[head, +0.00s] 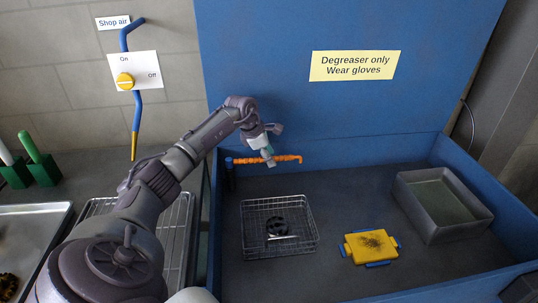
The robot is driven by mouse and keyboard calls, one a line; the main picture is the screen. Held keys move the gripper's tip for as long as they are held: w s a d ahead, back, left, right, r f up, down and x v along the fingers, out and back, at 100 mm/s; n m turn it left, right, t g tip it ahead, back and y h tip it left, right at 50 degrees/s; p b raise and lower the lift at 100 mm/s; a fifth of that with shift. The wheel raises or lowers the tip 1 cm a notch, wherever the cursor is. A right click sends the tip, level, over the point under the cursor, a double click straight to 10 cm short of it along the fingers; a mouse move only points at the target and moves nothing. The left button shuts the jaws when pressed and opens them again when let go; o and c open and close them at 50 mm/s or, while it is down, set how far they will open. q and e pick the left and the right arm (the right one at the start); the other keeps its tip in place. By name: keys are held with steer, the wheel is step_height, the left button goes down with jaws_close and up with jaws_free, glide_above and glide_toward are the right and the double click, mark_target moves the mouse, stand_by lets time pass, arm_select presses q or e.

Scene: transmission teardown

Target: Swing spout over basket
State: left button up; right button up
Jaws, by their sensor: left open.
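The orange spout (286,158) sticks out to the right from a dark blue post (230,174) at the back left of the blue wash basin. The wire basket (250,236) sits on the basin floor, in front of the spout and below it, with a dark round part (279,227) and a light bar-shaped piece inside. My left gripper (267,159) is at the middle of the spout, pointing down, with its fingers open. It overlaps the spout in this view, and I cannot tell whether it touches it. My right gripper is not in view.
A yellow block with a dirty top (370,246) lies right of the basket. A grey open tub (441,205) stands at the basin's right. A wire rack (181,225) and a metal tray (30,235) are left of the basin.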

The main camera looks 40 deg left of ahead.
arm_select(q)
jaws_close()
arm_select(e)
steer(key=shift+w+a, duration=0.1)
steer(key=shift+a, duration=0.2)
arm_select(q)
steer(key=shift+s, duration=0.1)
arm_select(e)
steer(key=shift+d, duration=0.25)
